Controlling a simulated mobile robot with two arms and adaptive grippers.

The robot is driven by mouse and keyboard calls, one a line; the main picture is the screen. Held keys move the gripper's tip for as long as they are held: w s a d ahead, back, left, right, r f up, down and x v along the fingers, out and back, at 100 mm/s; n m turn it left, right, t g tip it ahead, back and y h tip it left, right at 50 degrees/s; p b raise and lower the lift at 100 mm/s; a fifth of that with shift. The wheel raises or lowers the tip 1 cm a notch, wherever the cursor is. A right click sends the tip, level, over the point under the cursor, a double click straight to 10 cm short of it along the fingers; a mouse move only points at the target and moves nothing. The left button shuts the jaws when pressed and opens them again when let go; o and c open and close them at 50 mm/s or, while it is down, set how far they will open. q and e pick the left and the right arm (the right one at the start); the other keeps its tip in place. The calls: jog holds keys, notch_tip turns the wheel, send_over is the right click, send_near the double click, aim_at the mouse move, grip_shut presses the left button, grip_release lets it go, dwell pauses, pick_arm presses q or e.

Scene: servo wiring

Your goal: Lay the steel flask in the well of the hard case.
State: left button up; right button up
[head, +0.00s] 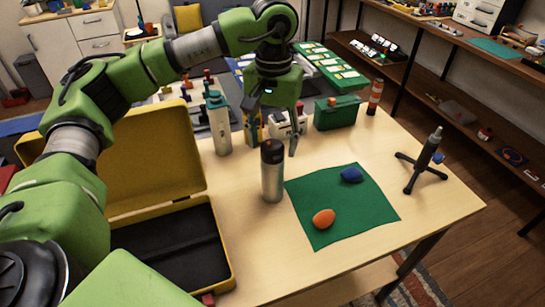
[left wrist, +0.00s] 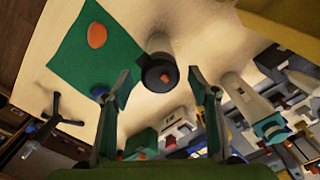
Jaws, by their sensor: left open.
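The steel flask (head: 272,175) stands upright on the table with its dark cap on top. The yellow hard case (head: 222,262) lies open at the left, its lid raised at the back and its dark well (head: 165,250) bare where it shows; my left arm covers part of the case. My left gripper (head: 275,148) is open above and behind the flask, apart from it. In the left wrist view the flask (left wrist: 158,68) shows cap-up beyond the two open fingertips (left wrist: 160,80), with nothing between them. My right gripper is not in view.
A green cloth (head: 360,215) right of the flask holds an orange egg-shaped object (head: 323,219) and a blue object (head: 352,175). A small tripod (head: 425,162) stands farther right. A pale bottle (head: 218,125) and a green box (head: 337,114) stand behind. Bare table lies between flask and case.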

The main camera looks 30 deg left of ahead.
pick_arm(q)
notch_tip(320, 180, up, 6)
jog(key=shift+f, duration=0.15)
dwell(0.5)
